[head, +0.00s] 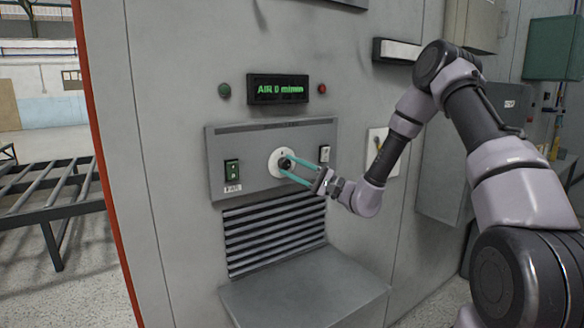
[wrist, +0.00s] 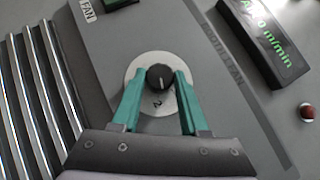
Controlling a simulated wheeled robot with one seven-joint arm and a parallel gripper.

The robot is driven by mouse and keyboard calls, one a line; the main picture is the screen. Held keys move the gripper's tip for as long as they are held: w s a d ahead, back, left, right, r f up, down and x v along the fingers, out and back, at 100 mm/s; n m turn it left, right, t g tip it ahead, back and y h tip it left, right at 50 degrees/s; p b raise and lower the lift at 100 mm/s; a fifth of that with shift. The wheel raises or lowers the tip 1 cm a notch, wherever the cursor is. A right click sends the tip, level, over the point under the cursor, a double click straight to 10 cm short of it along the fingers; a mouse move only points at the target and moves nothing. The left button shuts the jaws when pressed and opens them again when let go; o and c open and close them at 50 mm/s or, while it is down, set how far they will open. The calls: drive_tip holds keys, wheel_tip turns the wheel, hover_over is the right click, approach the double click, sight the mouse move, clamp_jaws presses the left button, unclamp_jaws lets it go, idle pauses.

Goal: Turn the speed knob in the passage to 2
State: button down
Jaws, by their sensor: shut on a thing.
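The speed knob (wrist: 159,76) is a small black round knob on a white dial (wrist: 135,75). In the head view the dial (head: 273,163) sits on a grey panel (head: 260,143). A numeral 2 shows on the dial below the knob in the wrist view. A pale line marks the knob, but I cannot read its setting surely. My gripper (head: 289,165) has teal fingers, one on each side of the knob, shut on it; the fingers (wrist: 160,80) also show in the wrist view and cover parts of the dial.
A green-lettered display (head: 278,89) above reads AIR 0 m/min, between a green lamp (head: 224,90) and a red lamp (head: 322,88). A green FAN switch (head: 232,171) is left of the dial. A slatted vent (head: 275,235) and a grey ledge (head: 305,290) lie below.

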drive_tip(key=shift+f+m+t+y, duration=0.15)
drive_tip(key=shift+m+t+y, duration=0.35)
drive_tip(key=shift+m+t, duration=0.6)
drive_tip(key=shift+a+m, duration=0.1)
drive_tip(key=shift+m, duration=0.3)
drive_tip(key=shift+c, duration=2.1)
unclamp_jaws()
drive_tip(key=v, duration=1.1)
